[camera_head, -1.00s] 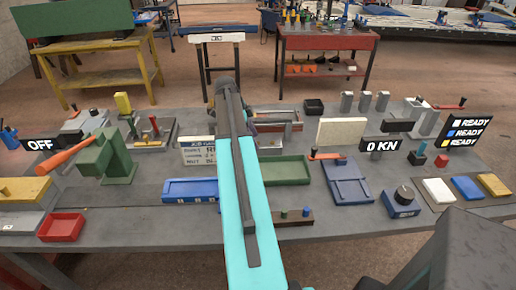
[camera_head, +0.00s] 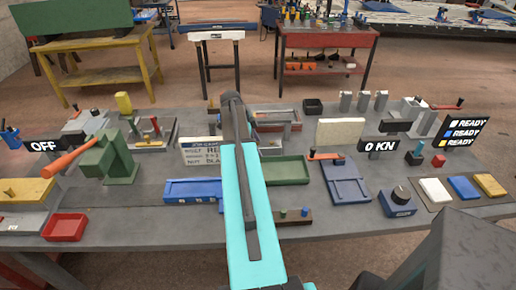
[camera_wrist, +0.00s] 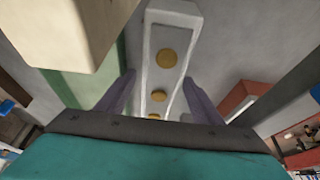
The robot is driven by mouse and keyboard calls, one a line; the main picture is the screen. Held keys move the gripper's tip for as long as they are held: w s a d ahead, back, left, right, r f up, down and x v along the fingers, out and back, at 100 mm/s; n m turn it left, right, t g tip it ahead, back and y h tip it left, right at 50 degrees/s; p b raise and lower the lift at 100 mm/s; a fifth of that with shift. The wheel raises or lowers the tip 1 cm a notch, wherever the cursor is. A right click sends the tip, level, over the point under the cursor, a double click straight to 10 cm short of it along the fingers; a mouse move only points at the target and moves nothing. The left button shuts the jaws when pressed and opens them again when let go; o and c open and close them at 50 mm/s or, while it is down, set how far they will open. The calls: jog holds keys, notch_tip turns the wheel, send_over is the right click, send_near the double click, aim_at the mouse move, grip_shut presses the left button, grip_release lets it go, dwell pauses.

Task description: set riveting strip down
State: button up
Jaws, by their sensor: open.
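A pale grey strip with a few round brass-coloured rivets (camera_wrist: 164,24) lies lengthwise in the upper middle of the wrist view. My gripper (camera_wrist: 158,78) is open, with one purple-grey finger on each side of the strip and gaps to it showing. The near end of the strip is hidden by my wrist, and I cannot tell what it rests on. In the head view my turquoise arm reaches out over the bench, and my gripper and the strip cannot be made out.
A cream block (camera_wrist: 75,30) and a green surface (camera_wrist: 88,82) are close on the left in the wrist view. The grey bench (camera_head: 120,195) holds a blue tray (camera_head: 190,190), a green tray (camera_head: 286,171), an upright cream panel (camera_head: 340,131) and a text card (camera_head: 200,151).

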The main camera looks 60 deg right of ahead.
grip_shut()
dwell(0.4)
jog(key=shift+r, duration=0.15)
notch_tip(320, 180, up, 18)
jog(key=b, duration=0.5)
dwell(0.5)
dwell(0.5)
